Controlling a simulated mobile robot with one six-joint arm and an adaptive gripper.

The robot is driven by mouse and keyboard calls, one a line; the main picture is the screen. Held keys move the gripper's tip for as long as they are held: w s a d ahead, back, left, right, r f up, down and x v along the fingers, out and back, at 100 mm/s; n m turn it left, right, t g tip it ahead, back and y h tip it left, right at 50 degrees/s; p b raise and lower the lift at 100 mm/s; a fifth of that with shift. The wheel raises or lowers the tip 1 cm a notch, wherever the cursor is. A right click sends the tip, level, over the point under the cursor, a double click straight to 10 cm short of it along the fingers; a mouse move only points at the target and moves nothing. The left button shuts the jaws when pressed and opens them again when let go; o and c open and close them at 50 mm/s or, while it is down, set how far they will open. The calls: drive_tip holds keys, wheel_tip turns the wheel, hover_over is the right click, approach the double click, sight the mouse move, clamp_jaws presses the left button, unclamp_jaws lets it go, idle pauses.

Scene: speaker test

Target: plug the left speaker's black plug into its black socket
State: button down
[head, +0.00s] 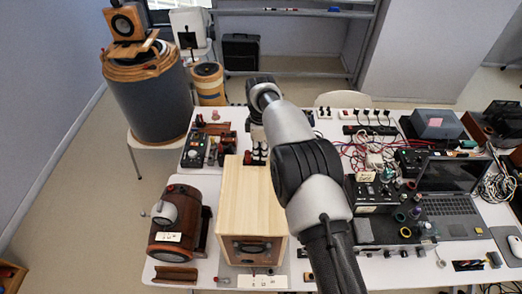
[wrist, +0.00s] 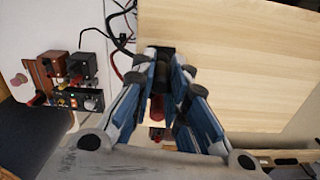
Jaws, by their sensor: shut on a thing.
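My gripper (wrist: 160,80), with blue fingers and dark pads, is in the middle of the wrist view. It is shut on a small dark piece, which I take to be the black plug (wrist: 159,54); the fingers hide most of it. The pale wooden speaker box (wrist: 235,65) is close behind the fingertips. In the head view the same speaker box (head: 251,200) stands on the white table, and my arm reaches over to its far side. The black socket cannot be made out, and I cannot tell whether the plug touches it.
Black cables (wrist: 121,25) run beside the box. A red piece (wrist: 157,112) shows between the fingers. Electronics and a laptop (head: 453,200) crowd the right.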

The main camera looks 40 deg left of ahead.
drive_tip(key=shift+f, duration=0.45)
drive_tip(key=c, duration=1.5)
unclamp_jaws()
drive_tip(key=shift+r, duration=0.15)
drive_tip(key=shift+r+p, duration=1.75)
drive_tip(key=shift+r, duration=1.9)
